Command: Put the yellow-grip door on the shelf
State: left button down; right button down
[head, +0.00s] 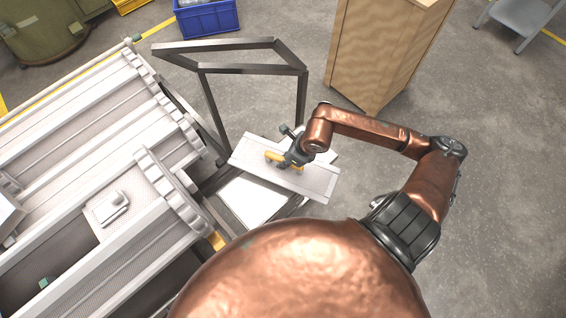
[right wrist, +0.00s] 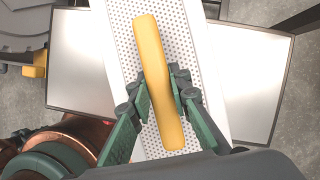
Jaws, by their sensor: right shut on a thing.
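The yellow-grip door is a pale perforated panel (head: 310,181) with a yellow handle (head: 276,157). My right gripper (head: 284,161) is shut on that handle. In the right wrist view the yellow grip (right wrist: 160,85) lies between the green fingers of my right gripper (right wrist: 160,92), with the perforated panel (right wrist: 122,40) behind it. The door is above the white shelf (head: 245,203) of a dark metal frame. It covers part of the shelf, and I cannot tell whether they touch. The shelf shows on both sides of the door in the right wrist view (right wrist: 80,62). My left gripper is not in view.
Large pale barrels (head: 100,140) fill the left side; one has an opening and a panel with a white handle (head: 112,206). The dark frame (head: 228,68) rises behind the shelf. A wooden cabinet (head: 378,50) and a blue crate (head: 207,18) stand at the back.

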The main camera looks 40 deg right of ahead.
jog(key=shift+w+d+f, duration=0.45)
jog(key=shift+f, duration=0.25)
notch_tip(320, 180, down, 4)
jog(key=shift+w+d+r+b, duration=0.15)
jog(key=shift+b, duration=0.6)
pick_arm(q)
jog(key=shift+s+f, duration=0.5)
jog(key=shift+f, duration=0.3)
pick_arm(e)
jog(key=shift+r, duration=0.1)
jog(key=c, duration=2.3)
grip_release()
jog(key=shift+f, duration=0.2)
jog(key=o, duration=0.5)
jog(key=shift+r, duration=0.1)
